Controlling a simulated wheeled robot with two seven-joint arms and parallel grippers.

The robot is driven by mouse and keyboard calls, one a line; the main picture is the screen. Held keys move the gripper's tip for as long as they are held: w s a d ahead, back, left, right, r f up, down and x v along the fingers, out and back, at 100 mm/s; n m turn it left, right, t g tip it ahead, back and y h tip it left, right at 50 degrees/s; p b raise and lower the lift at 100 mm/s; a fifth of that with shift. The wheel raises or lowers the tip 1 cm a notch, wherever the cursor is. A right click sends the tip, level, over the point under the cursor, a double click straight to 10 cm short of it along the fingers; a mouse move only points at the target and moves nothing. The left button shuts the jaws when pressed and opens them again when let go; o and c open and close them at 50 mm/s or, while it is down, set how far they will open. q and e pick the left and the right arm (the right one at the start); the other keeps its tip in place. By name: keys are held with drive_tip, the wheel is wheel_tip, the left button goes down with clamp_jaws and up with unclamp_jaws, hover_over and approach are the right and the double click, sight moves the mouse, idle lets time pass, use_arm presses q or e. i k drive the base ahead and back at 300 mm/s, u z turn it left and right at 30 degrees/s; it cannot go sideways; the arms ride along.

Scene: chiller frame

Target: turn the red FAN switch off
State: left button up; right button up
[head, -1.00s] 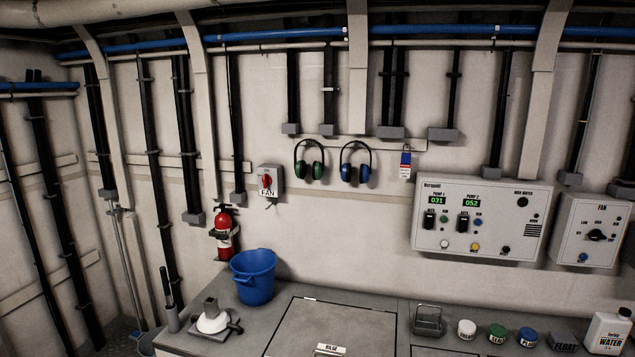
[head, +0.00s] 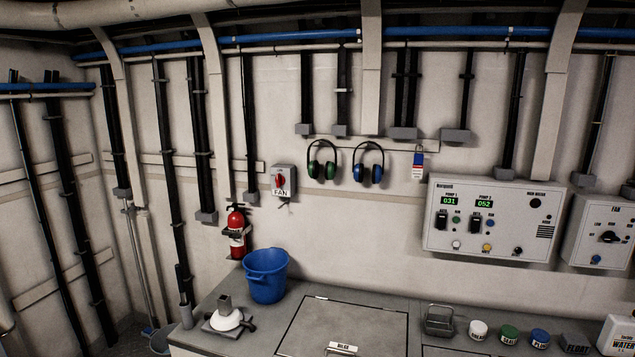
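The red FAN switch (head: 280,181) is a red rotary handle on a small grey box fixed to the back wall, left of the ear defenders. A white label reading FAN sits under the handle. The handle looks roughly upright, but it is too small to read its exact position. Neither of my grippers shows in the head view.
A counter (head: 257,328) runs along the wall below, with a blue bucket (head: 266,276) and a grey-and-white tool on it. A fire extinguisher (head: 237,234) hangs below left of the switch. A separate FAN panel (head: 600,232) with a black knob is at far right. The wall around the switch is clear.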

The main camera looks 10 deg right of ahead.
sight(280, 180)
drive_tip(key=z, duration=0.1)
drive_tip(key=k, duration=0.45)
drive_tip(key=u, duration=1.3)
drive_tip(key=i, duration=1.6)
drive_tip(key=z, duration=0.4)
drive_tip(key=i, duration=1.25)
drive_tip(key=z, duration=1)
